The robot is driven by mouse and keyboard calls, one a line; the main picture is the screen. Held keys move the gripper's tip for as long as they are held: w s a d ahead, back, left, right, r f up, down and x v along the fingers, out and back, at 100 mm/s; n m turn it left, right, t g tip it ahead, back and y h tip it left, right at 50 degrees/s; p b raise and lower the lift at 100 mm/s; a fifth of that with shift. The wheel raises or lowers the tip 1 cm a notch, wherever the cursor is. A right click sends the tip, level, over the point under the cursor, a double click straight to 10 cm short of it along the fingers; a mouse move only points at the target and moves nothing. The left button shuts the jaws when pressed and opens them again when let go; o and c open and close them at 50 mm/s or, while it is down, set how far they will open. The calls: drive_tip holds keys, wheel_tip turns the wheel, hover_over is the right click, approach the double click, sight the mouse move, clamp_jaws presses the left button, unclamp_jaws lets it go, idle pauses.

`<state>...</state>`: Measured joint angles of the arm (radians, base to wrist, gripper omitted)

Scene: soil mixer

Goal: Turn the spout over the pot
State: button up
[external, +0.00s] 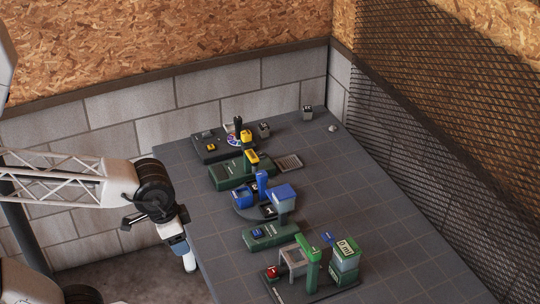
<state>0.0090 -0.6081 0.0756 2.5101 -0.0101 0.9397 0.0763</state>
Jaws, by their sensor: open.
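My gripper (188,260) hangs beside the left edge of the table, pointing down and apart from every device. It is open, with nothing visible between its fingers. A blue device (261,183) with a post, a rounded blue vessel (242,198) at its left and a blue-topped box (282,194) at its right stands mid-table on a dark round base. Nearer the camera is a green device (312,262) with a post, an arm and a box (344,260). At this size I cannot tell which part is the spout or which is the pot.
A green base with yellow parts (250,158) and a dark panel (209,146) stand farther back. A flat green box (268,235) with a blue button lies between the blue and green devices. The table (385,225) is clear on the right, beside a mesh wall.

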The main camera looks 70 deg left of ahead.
drive_tip(key=w+m, duration=0.5)
drive_tip(key=w, duration=0.5)
drive_tip(key=m+g, duration=0.3)
drive_tip(key=m, duration=0.9)
hover_over(315, 250)
drive_tip(key=f, duration=1)
drive_tip(key=shift+s+f, duration=0.1)
drive_tip(key=shift+s, duration=0.3)
drive_tip(key=shift+w+f, duration=0.3)
drive_tip(key=shift+w, duration=0.1)
drive_tip(key=shift+f, duration=3.9)
drive_tip(key=shift+c, duration=0.4)
clamp_jaws()
